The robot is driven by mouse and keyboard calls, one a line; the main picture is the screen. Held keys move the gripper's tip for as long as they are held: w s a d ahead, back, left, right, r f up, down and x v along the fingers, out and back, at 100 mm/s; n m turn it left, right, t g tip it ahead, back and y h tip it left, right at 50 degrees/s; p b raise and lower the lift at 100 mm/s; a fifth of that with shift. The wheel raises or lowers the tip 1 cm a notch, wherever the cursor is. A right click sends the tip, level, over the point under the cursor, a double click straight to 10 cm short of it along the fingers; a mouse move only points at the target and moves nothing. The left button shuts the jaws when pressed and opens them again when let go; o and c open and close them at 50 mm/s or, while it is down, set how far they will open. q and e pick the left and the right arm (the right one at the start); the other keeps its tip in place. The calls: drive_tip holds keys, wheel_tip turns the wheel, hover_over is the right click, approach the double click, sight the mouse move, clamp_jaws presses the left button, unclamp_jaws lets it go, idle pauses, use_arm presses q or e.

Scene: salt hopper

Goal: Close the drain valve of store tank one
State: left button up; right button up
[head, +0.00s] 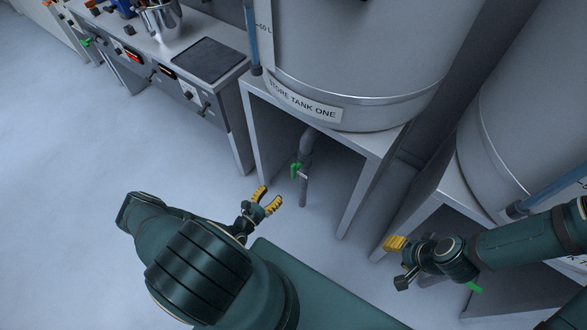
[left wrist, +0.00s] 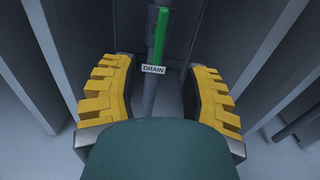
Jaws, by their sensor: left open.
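The store tank one (head: 350,60) is a large grey tank on a stand, with its name on a label. Its grey drain pipe (head: 305,145) comes down below, with a green valve handle (head: 295,170) on it. In the left wrist view the green handle (left wrist: 162,35) lies upright along the pipe, above a white DRAIN tag (left wrist: 153,69). My left gripper (head: 269,197) is open and empty, a little left of and short of the handle. In the wrist view its yellow fingers (left wrist: 160,90) stand on both sides of the pipe, apart from it. My right gripper (head: 397,262) shows at the right; its jaw gap is unclear.
The stand's legs (head: 360,195) flank the pipe on both sides. A second tank (head: 530,110) on its own stand is at the right, with another green handle (head: 474,288) near my right arm. A bench (head: 150,60) stands at the upper left. The floor at left is clear.

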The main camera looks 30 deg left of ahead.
sight(292, 171)
use_arm(q)
drive_tip(key=w, duration=0.4)
drive_tip(key=w+b, duration=0.1)
drive_tip(key=w, duration=0.4)
drive_tip(key=w+d+b, duration=0.1)
drive_tip(key=w, duration=0.3)
drive_tip(key=shift+w+d, duration=0.1)
drive_tip(key=shift+w, duration=0.2)
drive_tip(key=shift+c, duration=0.3)
clamp_jaws()
